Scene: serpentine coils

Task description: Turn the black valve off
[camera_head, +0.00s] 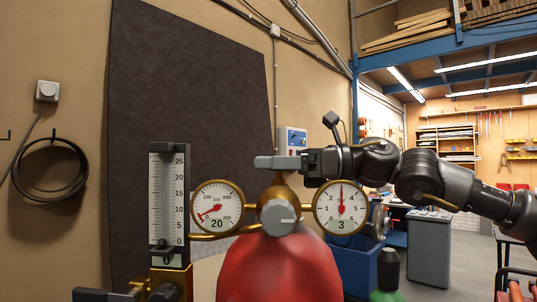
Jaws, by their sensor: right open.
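A red cylinder (280,270) stands upright in the middle with a brass regulator on it. A grey bar-shaped handle (268,162) lies across the top of the regulator's brass stem. A round silver knob (277,217) faces me between the left gauge (217,204) and the right gauge (340,205). No clearly black valve stands out; a dark bar (103,295) at the bottom left is cut off by the frame. My right gripper (306,161) is open at the handle's right end; I cannot tell whether it touches. My left gripper is not in view.
A clear scaled tube (168,195) stands left of the left gauge, joined by brass pipe. A coiled cable (50,168) hangs on the wall. A blue cabinet (355,268) and a grey bin (429,248) stand to the right. Open floor lies farther back.

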